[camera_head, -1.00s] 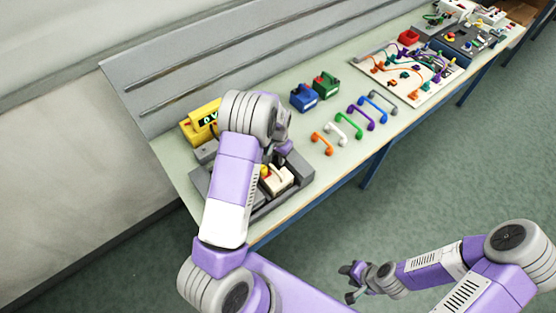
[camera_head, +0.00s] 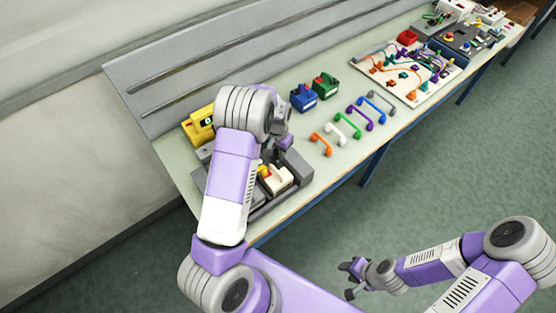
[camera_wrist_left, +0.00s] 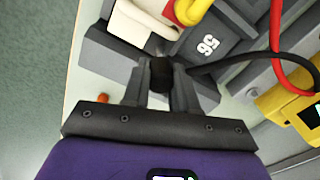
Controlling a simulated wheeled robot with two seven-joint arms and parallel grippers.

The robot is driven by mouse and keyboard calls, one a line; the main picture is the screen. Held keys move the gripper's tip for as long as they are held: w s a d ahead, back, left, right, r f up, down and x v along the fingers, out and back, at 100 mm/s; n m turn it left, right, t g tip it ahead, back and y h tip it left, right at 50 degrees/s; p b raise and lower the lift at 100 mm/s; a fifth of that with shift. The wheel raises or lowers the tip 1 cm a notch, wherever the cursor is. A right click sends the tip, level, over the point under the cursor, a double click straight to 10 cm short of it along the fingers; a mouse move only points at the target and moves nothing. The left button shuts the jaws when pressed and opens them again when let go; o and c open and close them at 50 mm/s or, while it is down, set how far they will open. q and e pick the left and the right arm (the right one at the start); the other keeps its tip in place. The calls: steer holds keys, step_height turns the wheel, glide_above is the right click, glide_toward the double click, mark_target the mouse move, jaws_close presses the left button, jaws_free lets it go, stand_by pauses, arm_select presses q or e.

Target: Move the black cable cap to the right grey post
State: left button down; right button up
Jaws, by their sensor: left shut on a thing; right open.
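My left gripper (camera_wrist_left: 160,85) is shut on the black cable cap (camera_wrist_left: 161,75), and a black cable runs from the cap to the right. In the head view my left gripper (camera_head: 284,143) is over the back right part of the grey base unit (camera_head: 297,172), and the cap is too small to make out. In the wrist view grey blocks, one marked with white digits (camera_wrist_left: 208,44), lie beyond and around the fingers. I cannot tell which is the right grey post, nor whether the cap touches one. My right gripper (camera_head: 352,279) is open and empty above the floor.
A cream cap (camera_head: 279,179) and a yellow cap (camera_head: 264,170) sit on the base unit near the fingers. A red cable (camera_wrist_left: 275,35) and a yellow meter (camera_wrist_left: 291,107) are close by. Coloured handles (camera_head: 347,125) stand along the bench to the right.

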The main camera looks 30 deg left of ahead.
arm_select(q)
steer(key=shift+r, duration=0.4)
arm_select(e)
steer(key=shift+r, duration=0.25)
arm_select(q)
steer(key=shift+n, duration=1)
